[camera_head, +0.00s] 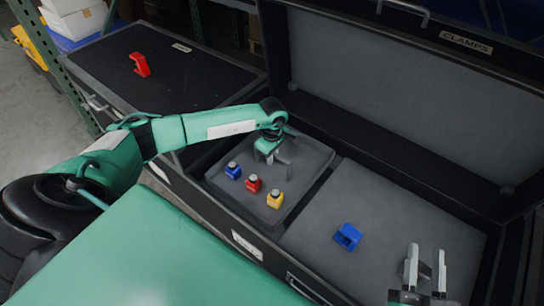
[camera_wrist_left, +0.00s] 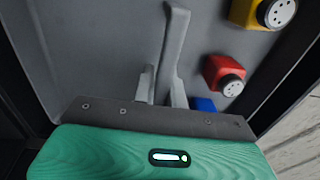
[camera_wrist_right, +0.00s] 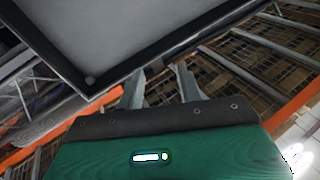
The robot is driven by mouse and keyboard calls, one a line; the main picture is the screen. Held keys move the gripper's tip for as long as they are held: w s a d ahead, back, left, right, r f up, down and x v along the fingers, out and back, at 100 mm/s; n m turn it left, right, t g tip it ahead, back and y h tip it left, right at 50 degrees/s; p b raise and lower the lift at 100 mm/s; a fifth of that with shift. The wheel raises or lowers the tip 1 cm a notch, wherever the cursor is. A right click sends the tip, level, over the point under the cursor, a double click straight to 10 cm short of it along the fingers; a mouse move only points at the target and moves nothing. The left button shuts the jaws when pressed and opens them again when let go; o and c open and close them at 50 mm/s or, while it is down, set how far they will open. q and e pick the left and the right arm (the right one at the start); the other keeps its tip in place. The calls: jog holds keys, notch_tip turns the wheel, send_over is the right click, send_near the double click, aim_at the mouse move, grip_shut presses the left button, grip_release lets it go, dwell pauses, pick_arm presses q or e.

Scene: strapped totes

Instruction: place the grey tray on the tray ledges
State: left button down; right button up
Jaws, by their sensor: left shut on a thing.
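The grey tray (camera_head: 306,172) lies inside the left part of the open black tote (camera_head: 384,167). It carries a blue block (camera_head: 233,171), a red block (camera_head: 253,184) and a yellow block (camera_head: 275,200), each with a round top. My left gripper (camera_head: 270,153) is shut on the tray's grey upright handle, which stands between its fingers in the left wrist view (camera_wrist_left: 174,45). The ledges are hidden, so I cannot tell whether the tray rests on them. My right gripper (camera_head: 425,268) is open and empty over the tote's right front; it also shows in the right wrist view (camera_wrist_right: 160,82).
A blue clamp (camera_head: 348,237) lies on the grey floor in the tote's right part. The raised lid (camera_head: 380,85), labelled CLAMPS, stands behind. A closed black tote (camera_head: 185,80) with a red clamp (camera_head: 140,64) on top is at the left. Green shelving stands further back.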

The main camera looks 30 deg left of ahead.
pick_arm(q)
jog(key=c, duration=1.5)
grip_release()
jog(key=shift+o, duration=0.2)
jog(key=shift+r, duration=0.1)
